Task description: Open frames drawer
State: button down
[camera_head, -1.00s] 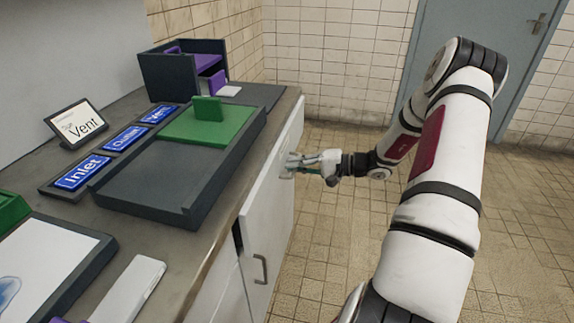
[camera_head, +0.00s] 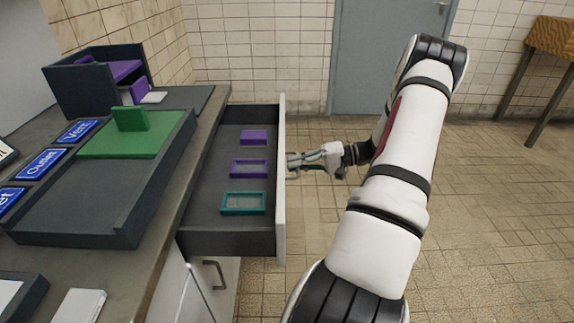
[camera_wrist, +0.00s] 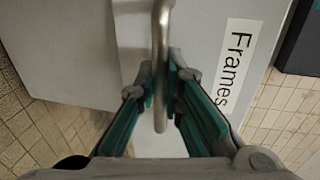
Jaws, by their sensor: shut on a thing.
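The frames drawer (camera_head: 281,180) stands pulled out from the counter in the head view. Inside lie a small purple block (camera_head: 254,137), a purple frame (camera_head: 249,169) and a teal frame (camera_head: 243,204). My gripper (camera_head: 294,163) is at the outer face of the drawer front. In the wrist view my gripper (camera_wrist: 162,100) is shut on the metal drawer handle (camera_wrist: 161,60), with a finger on each side of it. The "Frames" label (camera_wrist: 235,65) is on the drawer front beside the handle.
The counter (camera_head: 170,235) carries a dark tray (camera_head: 95,205) with a green panel (camera_head: 115,145), blue signs (camera_head: 42,163) and a dark box (camera_head: 85,95). A cabinet handle (camera_head: 214,274) is below the drawer. Tiled floor right of the drawer is open. A wooden table (camera_head: 560,50) stands far right.

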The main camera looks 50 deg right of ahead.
jog(key=shift+s, duration=0.1)
jog(key=c, duration=2)
grip_release()
jog(key=shift+o, duration=0.2)
jog(key=shift+d, duration=0.1)
jog(key=v, duration=1.2)
jog(key=shift+s+f, duration=0.1)
jog(key=shift+f, duration=0.05)
